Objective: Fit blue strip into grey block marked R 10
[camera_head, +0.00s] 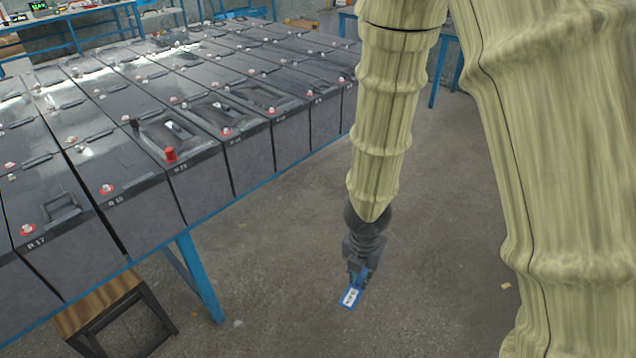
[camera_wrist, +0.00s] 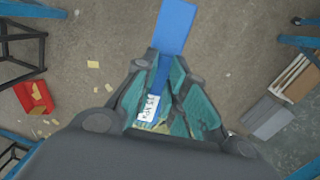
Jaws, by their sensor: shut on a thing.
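A blue strip (camera_head: 349,299) with a white printed label is held in my gripper (camera_head: 358,276), low over the floor and to the right of the table. In the wrist view the strip (camera_wrist: 176,28) runs between the teal finger pads of my gripper (camera_wrist: 167,82), and its plain blue end sticks out past the fingertips. My gripper is shut on it. The grey block whose small label looks like R 10 (camera_head: 140,218) stands in the near row on the table, left of and apart from my gripper. A red-and-white terminal is on its top.
Many similar grey blocks fill the blue-framed table (camera_head: 200,275); the one labelled R 17 (camera_head: 75,262) is at left. A wooden-topped stool (camera_head: 100,304) stands below the table edge. A red bin (camera_wrist: 34,98) lies at left in the wrist view. Open floor surrounds my gripper.

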